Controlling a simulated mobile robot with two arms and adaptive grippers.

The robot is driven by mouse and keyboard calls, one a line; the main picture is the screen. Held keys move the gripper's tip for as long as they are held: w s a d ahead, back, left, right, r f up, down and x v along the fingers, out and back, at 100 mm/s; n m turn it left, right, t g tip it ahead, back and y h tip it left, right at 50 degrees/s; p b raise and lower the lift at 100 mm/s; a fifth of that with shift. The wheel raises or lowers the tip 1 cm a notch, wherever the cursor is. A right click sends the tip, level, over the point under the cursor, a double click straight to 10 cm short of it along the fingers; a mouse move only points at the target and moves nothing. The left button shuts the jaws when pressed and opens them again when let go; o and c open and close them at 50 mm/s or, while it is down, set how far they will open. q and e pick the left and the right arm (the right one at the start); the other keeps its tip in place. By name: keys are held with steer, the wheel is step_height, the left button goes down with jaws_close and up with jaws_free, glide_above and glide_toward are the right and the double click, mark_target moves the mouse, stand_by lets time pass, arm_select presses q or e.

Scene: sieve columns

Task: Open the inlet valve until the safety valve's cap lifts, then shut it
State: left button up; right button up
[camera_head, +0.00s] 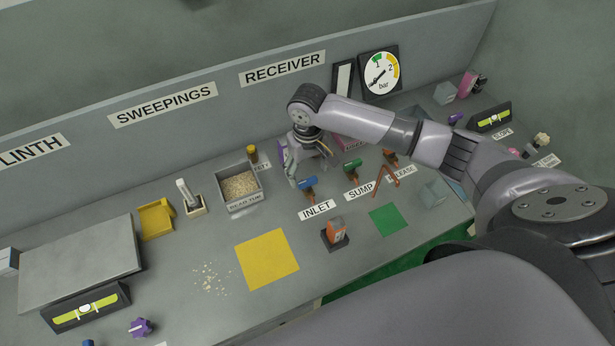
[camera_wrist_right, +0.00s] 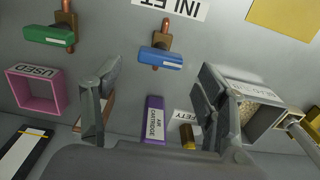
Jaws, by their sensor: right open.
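The inlet valve (camera_head: 307,183) has a blue handle on a copper pipe, behind the INLET label. It also shows in the right wrist view (camera_wrist_right: 160,58), centred between the fingers and apart from them. The safety valve (camera_head: 252,154) is a small brass cylinder beside a partly hidden label; in the right wrist view (camera_wrist_right: 188,136) it is partly covered by my gripper. I cannot tell whether its cap is lifted. My right gripper (camera_head: 309,162) is open and empty, above the bench just behind the blue handle; its spread fingers also show in the right wrist view (camera_wrist_right: 160,75). My left gripper is out of view.
A pressure gauge (camera_head: 381,73) is on the back wall. A green-handled valve (camera_head: 351,169) and an orange-handled one (camera_head: 390,158) stand right of the inlet. A purple air cartridge (camera_wrist_right: 154,120) and a tray of beads (camera_head: 240,187) are close by. A yellow mat (camera_head: 267,260) lies in front.

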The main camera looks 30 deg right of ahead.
mark_target(308, 180)
step_height(308, 180, down, 3)
steer(key=shift+r, duration=0.2)
steer(key=shift+f, duration=0.5)
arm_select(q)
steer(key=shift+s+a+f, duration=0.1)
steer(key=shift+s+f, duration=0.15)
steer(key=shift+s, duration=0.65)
arm_select(e)
steer(key=shift+c, duration=0.4)
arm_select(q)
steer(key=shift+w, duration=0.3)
arm_select(e)
steer(key=c, duration=1.1)
